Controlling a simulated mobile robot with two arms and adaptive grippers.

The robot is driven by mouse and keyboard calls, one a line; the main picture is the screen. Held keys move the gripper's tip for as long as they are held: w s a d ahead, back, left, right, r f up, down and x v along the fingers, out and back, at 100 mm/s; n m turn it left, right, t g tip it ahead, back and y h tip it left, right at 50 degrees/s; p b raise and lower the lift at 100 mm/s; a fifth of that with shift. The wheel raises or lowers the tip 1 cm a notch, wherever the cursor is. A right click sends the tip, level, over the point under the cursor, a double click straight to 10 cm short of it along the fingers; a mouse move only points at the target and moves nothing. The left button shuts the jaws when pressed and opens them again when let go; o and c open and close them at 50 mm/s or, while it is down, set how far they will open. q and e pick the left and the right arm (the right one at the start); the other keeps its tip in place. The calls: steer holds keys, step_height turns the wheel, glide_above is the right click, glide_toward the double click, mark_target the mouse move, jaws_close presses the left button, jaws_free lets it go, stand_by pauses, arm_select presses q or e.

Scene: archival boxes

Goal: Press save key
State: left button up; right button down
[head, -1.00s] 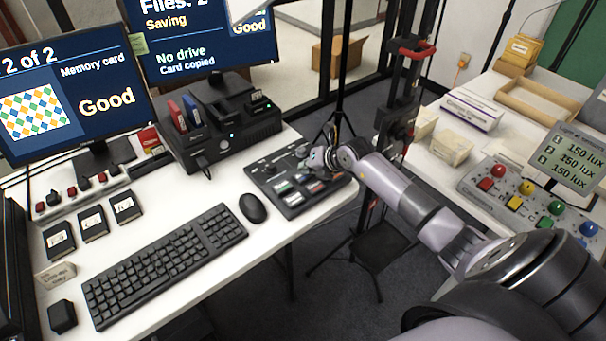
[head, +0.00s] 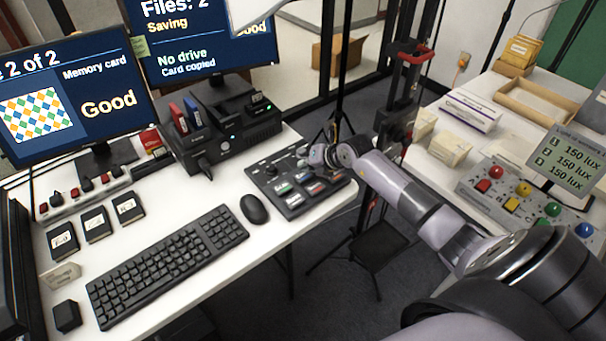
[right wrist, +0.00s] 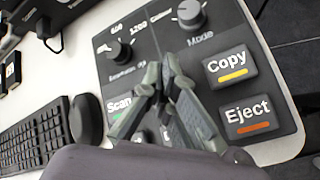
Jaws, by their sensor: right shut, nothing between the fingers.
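The control panel (head: 268,172) lies on the right end of the white desk, with dark knobs and coloured-striped keys. In the right wrist view I read a Scan key (right wrist: 119,106), a Copy key (right wrist: 229,66) and an Eject key (right wrist: 247,115). No key marked Save can be read; my fingers cover the middle of the panel. My right gripper (head: 304,159) is over the panel's far right part, shut and empty; its fingertips (right wrist: 162,72) show over the panel face in the right wrist view. Whether they touch it, I cannot tell. My left gripper is out of view.
Left of the panel are a mouse (head: 254,209) and a keyboard (head: 166,263). A black dock (head: 228,139) stands behind. One monitor (head: 195,40) reads "Saving", "No drive" and "Card copied". A dark stand (head: 398,110) rises beyond my right arm.

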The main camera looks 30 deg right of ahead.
mark_target(305, 174)
steer(key=shift+r, duration=0.1)
step_height(305, 174, up, 5)
steer(key=p, duration=0.4)
steer(key=shift+p, duration=0.3)
stand_by(0.4)
